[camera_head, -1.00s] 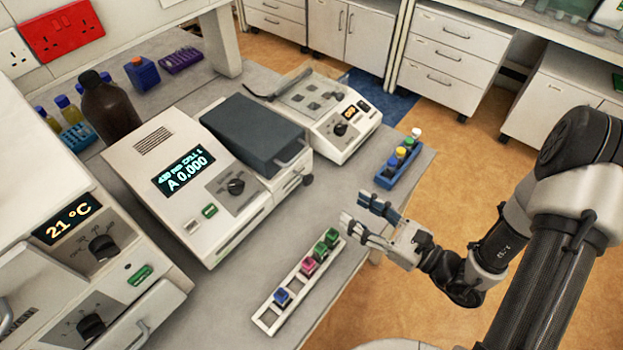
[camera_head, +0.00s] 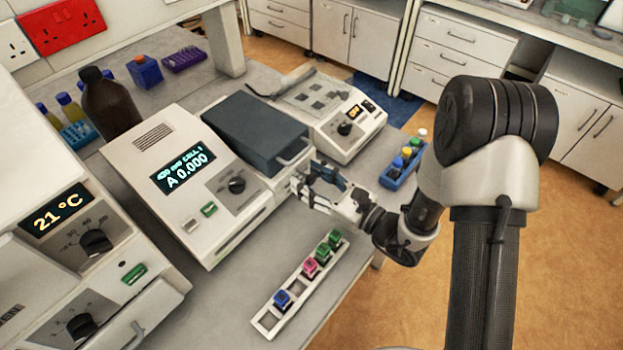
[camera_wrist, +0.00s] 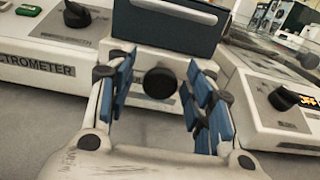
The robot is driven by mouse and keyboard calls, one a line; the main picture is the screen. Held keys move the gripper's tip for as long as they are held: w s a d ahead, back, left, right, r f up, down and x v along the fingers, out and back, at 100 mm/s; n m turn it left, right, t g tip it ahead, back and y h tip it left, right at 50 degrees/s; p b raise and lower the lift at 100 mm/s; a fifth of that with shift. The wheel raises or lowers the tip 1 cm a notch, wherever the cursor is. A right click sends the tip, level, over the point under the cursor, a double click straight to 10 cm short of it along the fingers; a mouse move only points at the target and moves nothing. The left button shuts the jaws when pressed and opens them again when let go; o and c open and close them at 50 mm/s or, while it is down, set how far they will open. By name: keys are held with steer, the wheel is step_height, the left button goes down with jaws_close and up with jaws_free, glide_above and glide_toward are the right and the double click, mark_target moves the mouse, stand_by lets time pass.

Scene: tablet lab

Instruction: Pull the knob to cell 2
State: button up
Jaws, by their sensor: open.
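The spectrometer (camera_head: 165,140) is a white unit whose display reads CELL 1 and A 0.000. A round black knob (camera_wrist: 160,82) sticks out from the front of its sample compartment, below the dark grey lid (camera_head: 255,130). My gripper (camera_head: 316,180) is at the compartment's front in the head view and hides the knob there. In the wrist view my gripper (camera_wrist: 160,98) is open, its blue-padded fingers on either side of the knob. Gaps show between the knob and both fingers.
A dial (camera_head: 236,185) sits on the spectrometer's front. A white rack (camera_head: 270,320) with several coloured-capped cuvettes lies on the bench in front. A blue rack of vials (camera_head: 392,178) stands right of my gripper.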

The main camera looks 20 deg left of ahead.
steer(key=shift+c, duration=0.4)
jaws_close()
stand_by(0.4)
